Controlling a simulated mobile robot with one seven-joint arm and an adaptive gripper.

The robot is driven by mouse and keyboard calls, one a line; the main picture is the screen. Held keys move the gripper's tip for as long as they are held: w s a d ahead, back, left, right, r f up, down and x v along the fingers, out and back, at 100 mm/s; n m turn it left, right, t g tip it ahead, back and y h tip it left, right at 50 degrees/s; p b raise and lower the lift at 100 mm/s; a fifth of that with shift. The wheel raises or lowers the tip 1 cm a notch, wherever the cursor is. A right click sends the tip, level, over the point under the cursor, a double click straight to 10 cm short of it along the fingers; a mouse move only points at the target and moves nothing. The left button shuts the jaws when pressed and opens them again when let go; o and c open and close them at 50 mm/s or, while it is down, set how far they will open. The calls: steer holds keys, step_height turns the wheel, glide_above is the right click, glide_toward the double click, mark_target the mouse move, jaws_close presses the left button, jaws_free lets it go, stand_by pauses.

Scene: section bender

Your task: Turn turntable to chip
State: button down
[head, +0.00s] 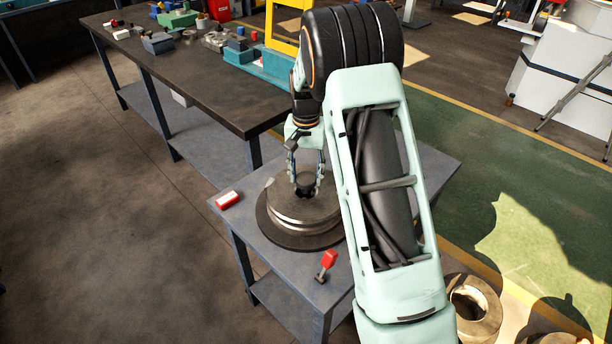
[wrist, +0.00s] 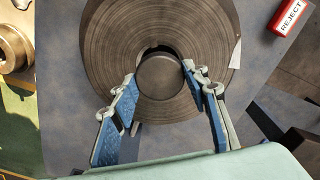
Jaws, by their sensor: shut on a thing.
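The round turntable (head: 272,226) stands on a small grey table and bears a grooved metal disc (head: 320,212). The disc (wrist: 110,45) fills the upper middle of the wrist view. A dark round knob (wrist: 160,78) stands at its centre, with a dark gap along its upper edge. My gripper (head: 305,178) reaches down over the centre, and its blue-padded fingers (wrist: 158,84) are shut on the knob from left and right. A pale, narrow mark (wrist: 236,52) shows at the disc's right rim in the wrist view; I cannot tell whether it is the chip.
A red block labelled REJECT (wrist: 290,17) lies on the table beside the turntable; it also shows in the head view (head: 228,199). A red-topped piece (head: 327,263) stands near the front edge. A long cluttered bench (head: 190,80) is behind. A metal ring (head: 474,303) sits at lower right.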

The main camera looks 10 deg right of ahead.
steer(key=shift+m, duration=2.1)
steer(key=c, duration=1.1)
jaws_free()
step_height(320, 180, up, 12)
